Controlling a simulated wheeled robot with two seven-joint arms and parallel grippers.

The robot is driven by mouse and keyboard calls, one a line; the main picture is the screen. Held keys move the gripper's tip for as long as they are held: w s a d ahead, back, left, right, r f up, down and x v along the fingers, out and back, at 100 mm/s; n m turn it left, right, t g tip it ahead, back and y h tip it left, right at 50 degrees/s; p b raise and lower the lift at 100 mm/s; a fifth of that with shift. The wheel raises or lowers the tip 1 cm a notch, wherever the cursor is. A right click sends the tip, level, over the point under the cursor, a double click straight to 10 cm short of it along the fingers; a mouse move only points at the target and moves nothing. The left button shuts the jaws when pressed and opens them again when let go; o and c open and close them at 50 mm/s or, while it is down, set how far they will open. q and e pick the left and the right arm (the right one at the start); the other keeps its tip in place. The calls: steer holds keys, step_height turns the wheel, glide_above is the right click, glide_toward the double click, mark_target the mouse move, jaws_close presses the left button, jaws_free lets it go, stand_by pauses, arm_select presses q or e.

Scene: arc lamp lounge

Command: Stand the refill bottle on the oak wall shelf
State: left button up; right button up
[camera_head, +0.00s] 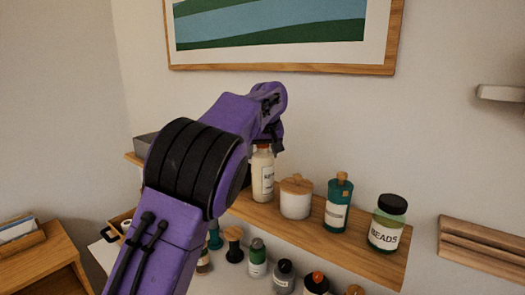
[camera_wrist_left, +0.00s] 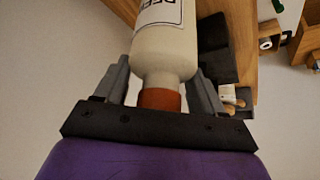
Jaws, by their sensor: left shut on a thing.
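The refill bottle (camera_head: 262,178) is cream with an orange-brown cap and a white label. My left gripper (camera_head: 268,141) is above it in the head view, shut on its cap and neck end. In the left wrist view the bottle (camera_wrist_left: 160,57) sits between the fingers, its label partly cut off. The bottle is upright over the oak wall shelf (camera_head: 305,228), left of a white jar. Its base is at the shelf surface, but I cannot tell whether it touches. My left arm hides part of the shelf. My right gripper is not in view.
On the shelf right of the bottle stand a white jar with wooden lid (camera_head: 296,198), a teal bottle (camera_head: 338,204) and a BEADS jar (camera_head: 387,222). A grey box (camera_head: 144,143) sits at the left end. Several bottles stand below. A framed picture (camera_head: 280,68) hangs above.

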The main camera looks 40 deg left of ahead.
arm_select(q)
steer(key=o, duration=1.7)
steer(key=shift+s+d, duration=0.1)
steer(key=shift+r, duration=0.25)
steer(key=v, duration=1.1)
steer(key=shift+s+d+r, duration=0.1)
steer(key=shift+s+r, duration=0.1)
steer(key=shift+r, duration=0.1)
